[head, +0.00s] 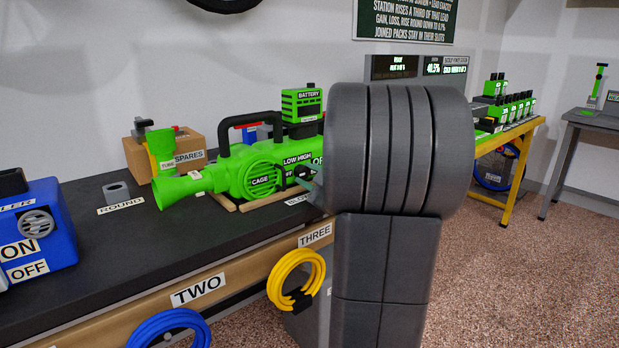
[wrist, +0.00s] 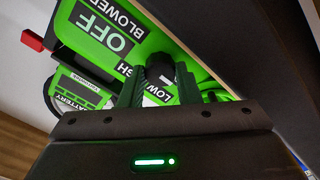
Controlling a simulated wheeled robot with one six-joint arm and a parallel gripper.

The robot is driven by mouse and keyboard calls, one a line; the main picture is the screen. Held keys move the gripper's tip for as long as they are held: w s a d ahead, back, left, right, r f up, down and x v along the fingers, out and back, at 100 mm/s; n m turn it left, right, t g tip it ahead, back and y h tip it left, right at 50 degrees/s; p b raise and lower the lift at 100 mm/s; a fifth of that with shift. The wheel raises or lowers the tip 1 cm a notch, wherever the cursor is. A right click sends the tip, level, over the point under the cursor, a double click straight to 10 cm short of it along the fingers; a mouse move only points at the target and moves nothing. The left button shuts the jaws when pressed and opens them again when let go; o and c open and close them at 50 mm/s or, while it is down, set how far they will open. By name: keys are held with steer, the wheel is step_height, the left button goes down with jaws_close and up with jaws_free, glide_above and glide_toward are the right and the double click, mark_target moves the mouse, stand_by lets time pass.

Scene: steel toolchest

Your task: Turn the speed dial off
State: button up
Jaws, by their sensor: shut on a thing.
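The green leaf blower (head: 225,172) lies on wooden strips on the dark bench, with its nozzle pointing left. Its side carries CAGE, LOW, HIGH and OFF labels; OFF is partly hidden behind my arm in the head view. In the wrist view, the blower's green side (wrist: 150,47) shows OFF, HIGH and LOW around the dark speed dial (wrist: 160,68). My gripper (wrist: 160,82) is shut on the dial, one finger at each side. My gripper (head: 303,178) shows only at its tip in the head view. The dial's pointing direction is hard to tell.
A green battery (head: 302,103) sits on top of the blower. A cardboard SPARES box (head: 185,152) stands behind it. A blue unit (head: 38,232) with ON and OFF labels is at left. A yellow hose coil (head: 297,279) hangs on the bench front.

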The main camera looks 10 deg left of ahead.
steer(key=o, duration=1)
steer(key=p+v, duration=0.3)
steer(key=v, duration=1.1)
steer(key=shift+a, duration=0.1)
steer(key=shift+a, duration=0.1)
steer(key=b+x, duration=0.3)
steer(key=x, duration=1)
steer(key=shift+w+a, duration=0.25)
steer(key=shift+w, duration=0.1)
